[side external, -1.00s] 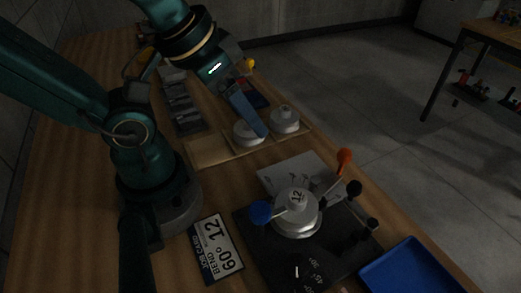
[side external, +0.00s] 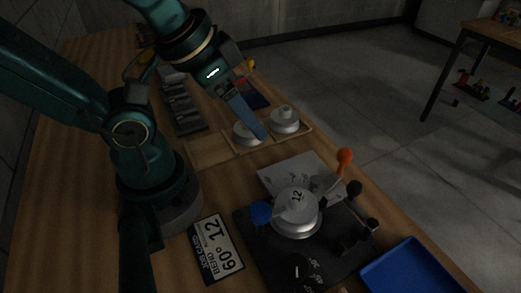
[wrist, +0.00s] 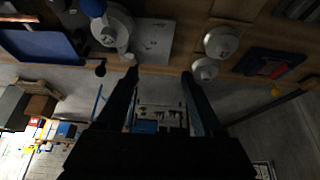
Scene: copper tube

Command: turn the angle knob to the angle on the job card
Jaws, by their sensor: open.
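The job card (side external: 216,248) lies on the bench left of the bender and reads BEND 12, 60°. The tube bender's dark base plate (side external: 268,262) carries a round grey die marked 12 (side external: 297,212). At the plate's near end is a dark knob with a white pointer line (side external: 297,271), beside angle marks (side external: 315,271); its exact setting is too small and dim to read. My gripper (wrist: 160,74) is open and empty. In the side view it hangs over the die tray, away from the knob. The knob is not clear in the wrist view.
A wooden tray (side external: 207,152) holds two spare grey dies (side external: 284,121). A blue-knobbed handle (side external: 261,211) and an orange-knobbed lever (side external: 344,157) stick up from the bender. A blue bin (side external: 412,272) stands at its right. Bare bench lies between card and tray.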

